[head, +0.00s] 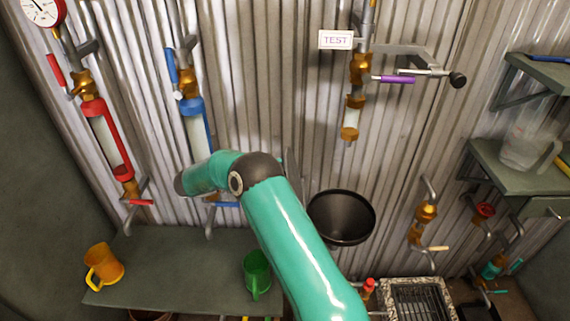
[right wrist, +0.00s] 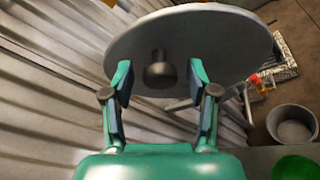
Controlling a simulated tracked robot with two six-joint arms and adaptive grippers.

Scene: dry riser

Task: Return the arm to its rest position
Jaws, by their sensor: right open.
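My right arm crosses the middle of the head view, and its gripper is hidden there. In the right wrist view my right gripper (right wrist: 160,78) is open, its two fingers apart. A grey round disc like a lid (right wrist: 225,45) is in front of the fingers. Its dark knob (right wrist: 160,71) shows between them, with gaps on both sides. In the head view a thin grey edge (head: 292,172) beside my arm may be this disc. My left gripper is not in view.
A green mug (head: 257,275) and an orange mug (head: 103,266) stand on the low shelf (head: 170,262). Red (head: 108,140) and blue (head: 196,128) sight tubes and a TEST pipe (head: 350,105) line the corrugated wall. A jug (head: 523,150) sits on the right shelf.

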